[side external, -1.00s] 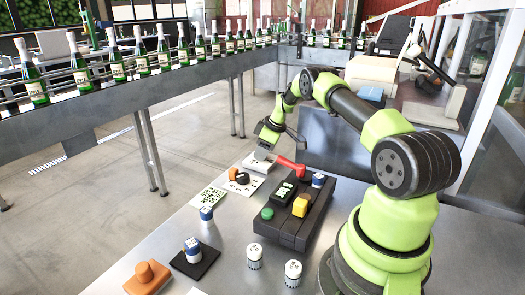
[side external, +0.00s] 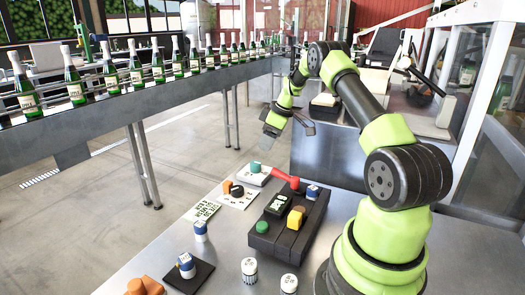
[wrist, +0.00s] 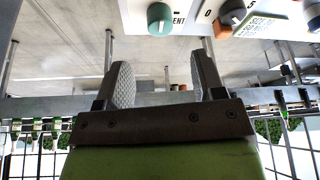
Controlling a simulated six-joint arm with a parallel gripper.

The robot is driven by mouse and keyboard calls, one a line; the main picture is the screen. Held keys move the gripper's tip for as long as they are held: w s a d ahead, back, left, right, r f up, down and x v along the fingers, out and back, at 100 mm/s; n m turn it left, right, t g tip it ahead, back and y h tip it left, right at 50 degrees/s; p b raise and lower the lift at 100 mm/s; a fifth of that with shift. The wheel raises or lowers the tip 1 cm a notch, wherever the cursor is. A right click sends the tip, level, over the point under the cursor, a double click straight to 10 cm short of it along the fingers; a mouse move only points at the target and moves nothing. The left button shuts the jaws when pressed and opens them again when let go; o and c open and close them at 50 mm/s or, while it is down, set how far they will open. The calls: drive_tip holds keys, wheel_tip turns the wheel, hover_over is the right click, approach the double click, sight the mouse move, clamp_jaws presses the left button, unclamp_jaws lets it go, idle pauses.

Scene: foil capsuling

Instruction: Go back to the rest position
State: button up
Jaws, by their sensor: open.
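My gripper (side external: 288,128) hangs in the air above the far edge of the metal table, empty. In the wrist view its two pale, ridged fingers (wrist: 163,80) stand apart with nothing between them. A white plate with a teal knob (side external: 255,166) lies on the table below my gripper. The knob also shows at the top of the wrist view (wrist: 160,18), beyond the fingertips and clear of them.
A black block (side external: 262,229) carries a red lever (side external: 285,178), a yellow button (side external: 296,217) and a green button (side external: 262,227). A plate with an orange-and-black dial (side external: 235,189) lies beside it. A conveyor of green bottles (side external: 75,75) runs behind. The air around my gripper looks clear.

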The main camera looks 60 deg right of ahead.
drive_tip(key=shift+s+r, duration=0.2)
drive_tip(key=shift+r, duration=0.1)
drive_tip(key=s+a+r+m, duration=0.1)
drive_tip(key=a+r+m, duration=0.2)
drive_tip(key=a+r, duration=1.55)
drive_tip(key=s+a+m+t, duration=0.2)
drive_tip(key=s+a+m, duration=0.2)
drive_tip(key=s+a, duration=1)
drive_tip(key=s, duration=0.3)
drive_tip(key=shift+s+a+r+t+y, duration=0.15)
drive_tip(key=shift+s+r+t+y, duration=0.15)
drive_tip(key=shift+r+t+y, duration=0.1)
